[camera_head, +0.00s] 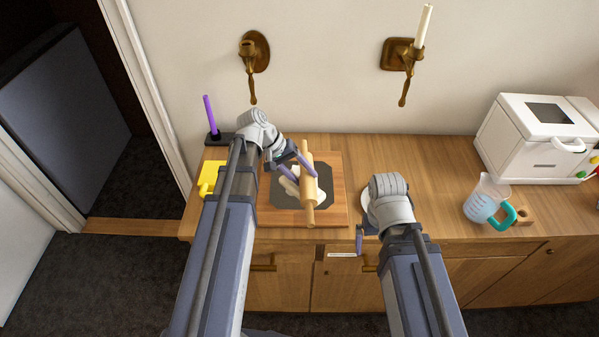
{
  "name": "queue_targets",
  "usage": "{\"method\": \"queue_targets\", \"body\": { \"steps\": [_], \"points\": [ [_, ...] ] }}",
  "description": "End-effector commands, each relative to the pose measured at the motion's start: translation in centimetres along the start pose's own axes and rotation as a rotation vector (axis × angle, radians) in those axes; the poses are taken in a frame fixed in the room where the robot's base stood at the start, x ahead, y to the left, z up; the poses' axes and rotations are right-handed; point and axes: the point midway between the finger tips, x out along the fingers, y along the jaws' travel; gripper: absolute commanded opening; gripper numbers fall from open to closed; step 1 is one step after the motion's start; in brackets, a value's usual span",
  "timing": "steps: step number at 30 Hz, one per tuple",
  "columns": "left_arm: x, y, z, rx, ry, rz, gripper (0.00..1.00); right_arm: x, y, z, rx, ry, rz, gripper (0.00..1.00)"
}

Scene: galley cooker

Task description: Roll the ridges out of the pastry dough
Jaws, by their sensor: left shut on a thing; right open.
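A wooden rolling pin (309,188) points away from me above the right part of the pastry dough. My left gripper (308,170) is shut on the rolling pin near its middle. The pale dough (288,187) lies on a dark grey mat (325,199), which rests on a wooden board (338,215). The pin and gripper hide part of the dough, and I cannot make out its ridges. I cannot tell whether the pin touches the dough. My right gripper (362,240) is open over the counter's front edge, right of the board, and partly hidden by its arm.
A white plate (369,212) is partly under my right arm. A measuring jug (485,199) and a white oven (535,140) stand to the right. A yellow object (208,178) and a purple stick (211,115) stand left. Counter behind the plate (400,155) is clear.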

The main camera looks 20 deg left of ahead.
Motion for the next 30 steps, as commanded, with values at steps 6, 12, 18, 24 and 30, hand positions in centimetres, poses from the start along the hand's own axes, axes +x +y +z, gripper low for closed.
{"method": "queue_targets", "body": {
  "steps": [6, 12, 18, 24, 30],
  "points": [
    [1.0, 0.9, 1.6, 0.003, -0.003, -0.001, 0.0, 0.2, 0.0, 0.0, 0.0, 0.0, 0.0, 1.0],
    [1.2, 1.2, 1.9, 0.002, -0.006, -0.002, 0.0, 0.2, 0.0, 0.0, 0.0, 0.0, 0.0, 1.0],
    [1.5, 1.5, 2.5, 0.004, -0.009, -0.002, 0.0, 0.2, 0.0, 0.0, 0.0, 0.0, 0.0, 1.0],
    [2.1, 2.4, 3.7, 0.004, -0.009, -0.002, 0.0, 0.1, 0.0, 0.0, 0.0, 0.0, 0.0, 1.0],
    [2.5, 3.2, 4.5, 0.003, -0.006, -0.001, 0.0, 0.0, 0.0, 0.0, 0.0, 0.0, 0.0, 1.0]
  ]
}}
